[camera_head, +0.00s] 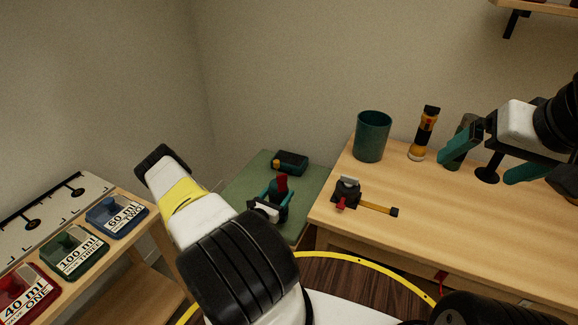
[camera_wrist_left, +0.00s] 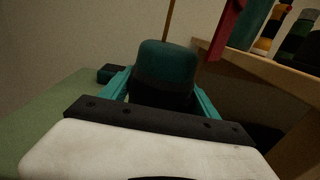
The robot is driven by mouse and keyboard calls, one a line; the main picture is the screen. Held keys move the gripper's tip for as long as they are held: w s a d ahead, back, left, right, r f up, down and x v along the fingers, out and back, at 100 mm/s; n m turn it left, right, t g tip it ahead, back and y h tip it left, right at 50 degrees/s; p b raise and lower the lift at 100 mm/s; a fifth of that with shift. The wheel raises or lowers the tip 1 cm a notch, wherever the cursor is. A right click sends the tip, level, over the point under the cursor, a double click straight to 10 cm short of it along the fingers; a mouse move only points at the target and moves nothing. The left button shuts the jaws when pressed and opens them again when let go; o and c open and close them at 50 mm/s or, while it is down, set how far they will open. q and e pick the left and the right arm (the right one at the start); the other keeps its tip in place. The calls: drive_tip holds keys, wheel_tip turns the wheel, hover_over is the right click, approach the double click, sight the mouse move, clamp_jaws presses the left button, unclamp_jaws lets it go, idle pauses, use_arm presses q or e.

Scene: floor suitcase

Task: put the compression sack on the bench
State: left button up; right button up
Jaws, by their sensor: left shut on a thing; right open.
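My left gripper (camera_head: 272,203) is low beside the wooden bench (camera_head: 470,205), over the edge of a green surface. In the left wrist view it is shut on a rounded teal thing with a dark lower band, which looks like the compression sack (camera_wrist_left: 166,62). The teal fingers lie on either side of it. In the head view the hold is small and partly hidden; a dark red piece (camera_head: 282,182) shows at the fingers, and I cannot tell what it belongs to. My right gripper (camera_head: 482,170) is open over the bench's back right.
The bench bears a teal cup (camera_head: 373,137), a yellow-black flashlight (camera_head: 424,134) and a dark red-marked tool with a yellow handle (camera_head: 378,208). Labelled trays (camera_head: 75,252) stand at left. The bench's front middle is clear.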

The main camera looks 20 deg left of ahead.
use_arm(q)
drive_tip(key=w+a+f, duration=0.4)
drive_tip(key=w+a, duration=0.4)
drive_tip(key=shift+w+a+f, duration=0.25)
drive_tip(key=shift+w+f, duration=0.05)
drive_tip(key=shift+w, duration=0.1)
drive_tip(key=shift+f, duration=0.1)
drive_tip(key=o, duration=1.7)
drive_tip(key=shift+o, duration=0.2)
drive_tip(key=s+a, duration=0.1)
drive_tip(key=s, duration=1.1)
drive_tip(key=shift+a, duration=0.2)
